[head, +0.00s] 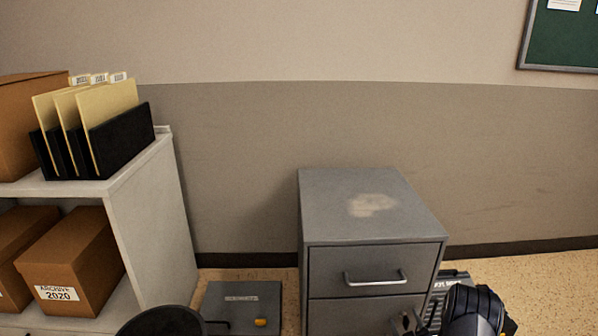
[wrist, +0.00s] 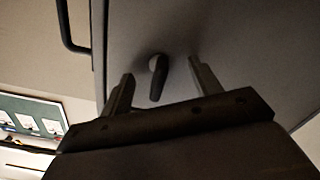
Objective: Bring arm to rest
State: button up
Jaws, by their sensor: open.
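My gripper (wrist: 160,74) shows in the wrist view with its two fingers apart and nothing held. Between and beyond the fingertips is a small dark lever or knob (wrist: 157,80) on a grey panel (wrist: 190,25). I cannot tell whether the fingers touch it. In the head view, the black end of my arm shows at the bottom right, just right of the grey filing cabinet (head: 372,205). The fingers are not clear there. A dark fitting (head: 405,320) shows on the cabinet's lower drawer, partly cut off by the frame edge.
The cabinet's upper drawer has a metal handle (head: 375,279) and looks shut. A pale shelf (head: 155,225) at left holds folders (head: 100,125) and boxes (head: 72,262). A grey case (head: 242,297) lies on the floor between shelf and cabinet. A green board (head: 562,38) hangs at upper right.

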jog(key=m, duration=0.6)
jog(key=shift+d, duration=0.1)
jog(key=shift+s+p, duration=0.4)
jog(key=shift+s, duration=0.65)
